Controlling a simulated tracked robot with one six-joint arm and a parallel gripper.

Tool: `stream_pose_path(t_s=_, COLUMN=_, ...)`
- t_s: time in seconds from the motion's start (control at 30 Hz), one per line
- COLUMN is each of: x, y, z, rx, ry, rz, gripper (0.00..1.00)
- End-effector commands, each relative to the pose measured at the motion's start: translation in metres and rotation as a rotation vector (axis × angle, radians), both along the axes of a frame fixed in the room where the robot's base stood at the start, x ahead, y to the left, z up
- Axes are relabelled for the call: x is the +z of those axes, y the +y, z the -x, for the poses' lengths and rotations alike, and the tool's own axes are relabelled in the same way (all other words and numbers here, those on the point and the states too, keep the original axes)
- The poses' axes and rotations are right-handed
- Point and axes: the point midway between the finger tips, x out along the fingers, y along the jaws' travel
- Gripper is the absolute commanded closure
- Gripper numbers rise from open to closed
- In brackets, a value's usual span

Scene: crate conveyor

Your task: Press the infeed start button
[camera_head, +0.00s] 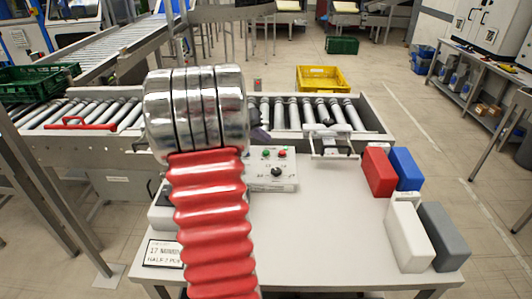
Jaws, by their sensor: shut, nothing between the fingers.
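A pale control box (288,184) stands on the table, just right of my red and chrome arm. A green button (265,154) and a red button (282,153) sit on its top, with a black knob (277,172) below them. The box labels are too small to read, so I cannot tell which button is the infeed start. My arm hides the left part of the box. My gripper cannot be made out behind the arm, and no contact with a button shows.
A roller conveyor (375,137) runs behind the white table (330,255). Red (378,172), blue (406,168), white (409,235) and grey (443,236) blocks stand at the table's right. A yellow crate (323,79) is beyond the conveyor; a sign (163,254) is at front left.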

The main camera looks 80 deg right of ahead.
Motion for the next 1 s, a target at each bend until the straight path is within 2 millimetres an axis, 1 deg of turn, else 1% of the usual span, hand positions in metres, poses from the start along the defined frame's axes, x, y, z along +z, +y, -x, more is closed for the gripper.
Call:
stream_pose_path(t_s=0.2, x=0.016, y=0.0, z=0.0, rx=-0.001, ry=-0.001, rz=0.002, gripper=1.0)
stream_pose_path(t_s=0.37, x=0.025, y=0.0, z=0.0, rx=0.001, ry=0.0, rz=0.001, gripper=1.0)
stream_pose_path(t_s=1.0, x=0.026, y=0.0, z=0.0, rx=0.0, ry=0.0, rz=0.0, gripper=1.0)
